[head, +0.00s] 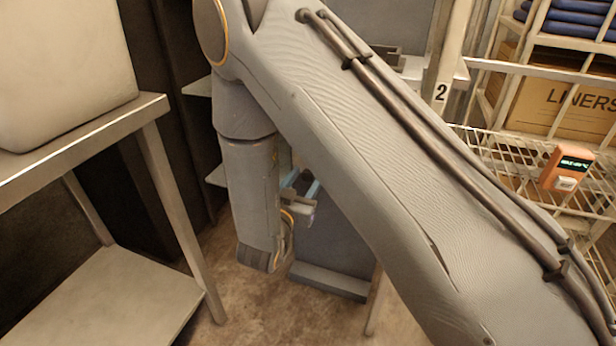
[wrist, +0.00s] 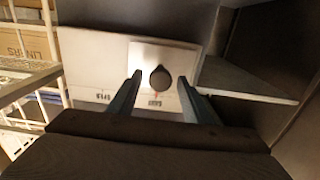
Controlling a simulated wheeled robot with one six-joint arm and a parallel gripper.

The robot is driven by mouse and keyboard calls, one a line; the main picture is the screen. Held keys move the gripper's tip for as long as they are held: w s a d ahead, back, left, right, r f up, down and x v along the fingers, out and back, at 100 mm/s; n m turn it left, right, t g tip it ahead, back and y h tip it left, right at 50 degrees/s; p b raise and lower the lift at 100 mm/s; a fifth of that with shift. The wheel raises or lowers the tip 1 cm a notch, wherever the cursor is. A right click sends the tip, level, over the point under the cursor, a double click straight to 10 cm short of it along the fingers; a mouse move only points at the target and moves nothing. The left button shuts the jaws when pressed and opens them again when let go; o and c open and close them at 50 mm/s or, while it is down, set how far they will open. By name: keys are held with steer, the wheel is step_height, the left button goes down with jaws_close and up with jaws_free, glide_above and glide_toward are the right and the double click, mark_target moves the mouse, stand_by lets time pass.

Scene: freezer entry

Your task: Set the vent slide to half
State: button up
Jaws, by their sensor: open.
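In the wrist view, the vent slide (wrist: 146,54) is a pale square plate with a dark round knob (wrist: 160,78), set on a wider pale panel (wrist: 85,50). A small red mark sits just below the knob. A label that seems to read OPEN, upside down, lies to the left; another label below the knob is too small to read surely. My gripper (wrist: 160,76) is open, with one finger on each side of the knob and gaps showing. In the head view my gripper (head: 302,190) is partly visible beyond my arm, which hides the vent.
A steel table (head: 80,135) with a lower shelf stands at left, bearing a pale box (head: 65,70). At right a wire rack (head: 500,150) holds a LINERS carton (head: 570,105) and an orange device (head: 565,168). A shelf (wrist: 245,80) juts out right of the vent.

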steer(key=shift+x, duration=0.85)
